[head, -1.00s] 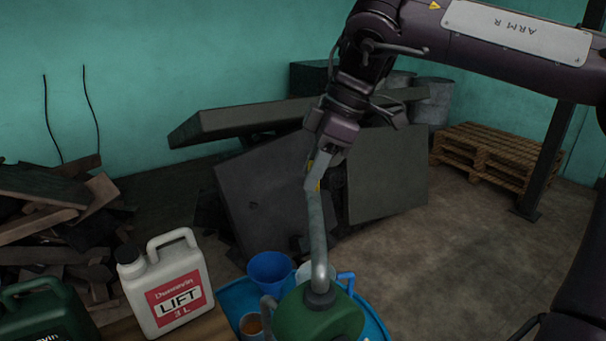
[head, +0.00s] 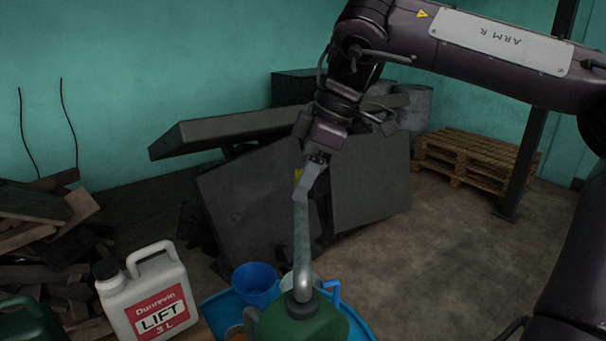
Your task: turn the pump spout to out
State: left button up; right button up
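A grey pipe-like spout (head: 302,238) rises from the dark collar of a green container (head: 305,326) at the bottom middle. It stands nearly upright and bends at its top. I cannot tell which way its open end points. My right gripper (head: 312,168) comes down from above, at the top end of the spout. It looks to be touching the spout, but its fingers are small and dark, so I cannot tell whether they are closed on it. A small yellow patch shows beside the fingers. The container's lower part is cut off by the frame. My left gripper is out of view.
A blue tray (head: 362,326) under the container holds a blue cup (head: 255,284) and a pale jug (head: 291,281) partly behind the spout. A white LIFT canister (head: 150,295) stands left. Dark panels (head: 255,205) lean behind. A pallet (head: 475,160) stands back right; floor before it is clear.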

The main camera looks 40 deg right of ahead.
jog(key=shift+d+r, duration=0.1)
jog(key=shift+r, duration=0.25)
jog(key=v, duration=0.7)
